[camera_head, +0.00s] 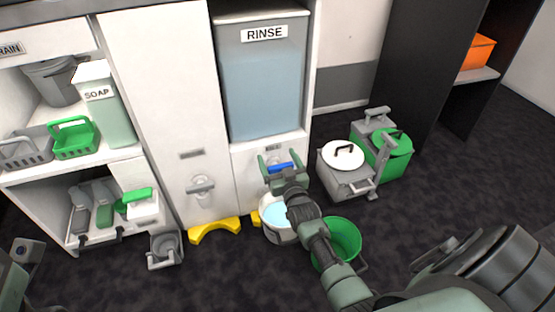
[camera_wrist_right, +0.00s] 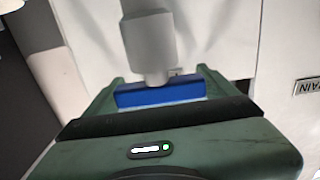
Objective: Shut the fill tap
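The fill tap shows as a blue handle (camera_head: 279,168) on the white panel below the RINSE tank (camera_head: 264,85). In the right wrist view the blue handle (camera_wrist_right: 160,93) lies between the fingers, with a grey tap body (camera_wrist_right: 148,45) in front of it. My right gripper (camera_head: 281,158) is open, one finger on each side of the handle; I cannot tell whether they touch it. A white bucket (camera_head: 268,203) with pale blue liquid stands below the tap, partly hidden by my right arm. My left gripper's fingers do not show.
A green bucket (camera_head: 345,235) stands right of my right forearm. A grey mop bucket with a white lid (camera_head: 342,156) and a green one (camera_head: 392,150) stand farther right. Yellow floor blocks (camera_head: 214,230) lie at the cabinet's foot. A grey tap (camera_head: 200,186) is to the left.

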